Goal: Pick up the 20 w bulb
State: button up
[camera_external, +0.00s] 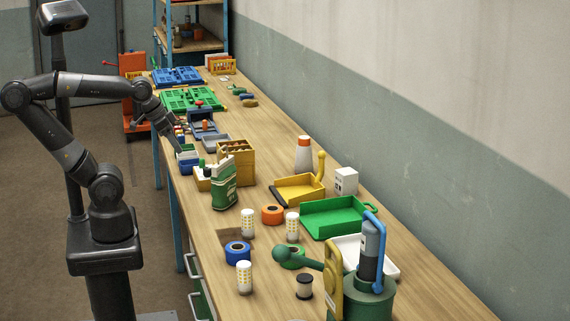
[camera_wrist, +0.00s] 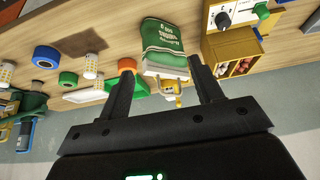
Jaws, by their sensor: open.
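Three white cylinders dotted with yellow, which look like corn-type bulbs, stand on the bench in the outside view: one (camera_external: 248,223) left of centre, one (camera_external: 292,227) to its right and one (camera_external: 244,277) nearer the camera. I cannot read a wattage on any of them. In the wrist view, one such bulb (camera_wrist: 91,66) shows left of the fingers and another (camera_wrist: 8,73) lies at the left edge. My gripper (camera_external: 174,136) is at the bench's left edge, well apart from the bulbs. In the wrist view its fingers (camera_wrist: 163,82) are open, with nothing held between them.
A green sack (camera_external: 224,184) and a yellow compartment box (camera_external: 237,160) stand between my gripper and the bulbs. A green tray (camera_external: 332,218) is farther right. The right rear bench is fairly clear.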

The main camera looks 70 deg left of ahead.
jog(key=w+d+r+g, duration=0.2)
jog(key=w+d+r, duration=0.1)
jog(key=w+d, duration=0.65)
jog(key=n+g, duration=0.4)
send_near(244, 280)
jog(key=shift+w+a+f, duration=0.15)
jog(key=shift+a, duration=0.7)
jog(key=shift+d+f, duration=0.1)
jog(key=shift+f, duration=0.3)
notch_tip(244, 280, down, 10)
jog(key=shift+f, duration=0.1)
